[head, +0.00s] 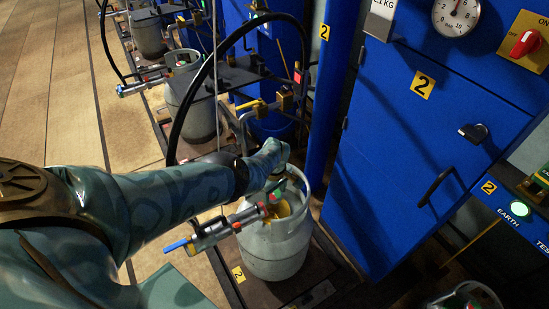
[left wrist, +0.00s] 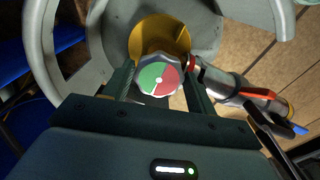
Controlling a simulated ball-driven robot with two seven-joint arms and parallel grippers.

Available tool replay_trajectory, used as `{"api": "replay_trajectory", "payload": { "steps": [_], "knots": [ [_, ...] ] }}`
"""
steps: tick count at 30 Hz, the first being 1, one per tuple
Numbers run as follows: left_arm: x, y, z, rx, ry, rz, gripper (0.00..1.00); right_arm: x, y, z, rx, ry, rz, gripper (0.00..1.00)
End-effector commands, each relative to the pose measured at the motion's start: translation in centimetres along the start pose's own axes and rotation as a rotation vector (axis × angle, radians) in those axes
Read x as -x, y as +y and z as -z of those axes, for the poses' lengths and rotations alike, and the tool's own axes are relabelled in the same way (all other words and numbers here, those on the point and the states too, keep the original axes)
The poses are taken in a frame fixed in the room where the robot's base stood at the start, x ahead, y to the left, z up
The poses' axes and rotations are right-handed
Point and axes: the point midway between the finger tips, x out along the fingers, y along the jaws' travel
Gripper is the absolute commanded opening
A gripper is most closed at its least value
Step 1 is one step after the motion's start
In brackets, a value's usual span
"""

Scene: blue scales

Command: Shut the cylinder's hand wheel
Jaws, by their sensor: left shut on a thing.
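The grey cylinder (head: 275,252) stands upright on the dark platform, marked with a yellow "2" plate. Its yellow valve (head: 280,209) shows inside the collar and also in the left wrist view (left wrist: 160,35). The hand wheel (left wrist: 158,79), with a green and a red half on top, sits between the fingers of my left gripper (left wrist: 159,72), which is shut on it. In the head view my left gripper (head: 275,187) reaches down at the collar and partly hides the wheel. My right gripper is not in view.
A filling coupling (head: 215,231) with a blue lever is at the valve's side, and a black hose arches above. The blue scale cabinet (head: 400,155) stands close on the right. More cylinders (head: 193,107) stand behind. Wooden floor is free at left.

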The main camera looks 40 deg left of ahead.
Motion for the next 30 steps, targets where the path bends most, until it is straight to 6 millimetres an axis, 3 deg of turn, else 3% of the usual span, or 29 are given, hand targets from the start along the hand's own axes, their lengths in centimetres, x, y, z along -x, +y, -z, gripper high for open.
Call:
{"api": "replay_trajectory", "payload": {
  "steps": [9, 10, 12, 23, 26, 30],
  "knots": [
    [0.0, 0.1, -0.1, -0.001, -0.001, -0.002, 0.34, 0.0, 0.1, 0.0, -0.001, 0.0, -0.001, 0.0],
    [0.0, 0.1, -0.1, -0.001, -0.001, -0.002, 0.62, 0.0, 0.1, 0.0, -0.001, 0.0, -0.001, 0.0],
    [0.0, 0.1, -0.1, -0.001, -0.001, -0.002, 0.79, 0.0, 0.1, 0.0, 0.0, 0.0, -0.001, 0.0],
    [0.9, 0.1, 0.0, 0.0, 0.0, -0.003, 0.79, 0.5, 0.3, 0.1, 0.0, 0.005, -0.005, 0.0],
    [2.8, 0.1, 0.0, 0.0, 0.002, -0.006, 0.79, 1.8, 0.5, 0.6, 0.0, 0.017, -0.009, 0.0],
    [6.8, 0.2, 0.0, 0.001, 0.001, -0.01, 0.79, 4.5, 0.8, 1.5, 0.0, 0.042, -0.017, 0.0]
  ]
}}
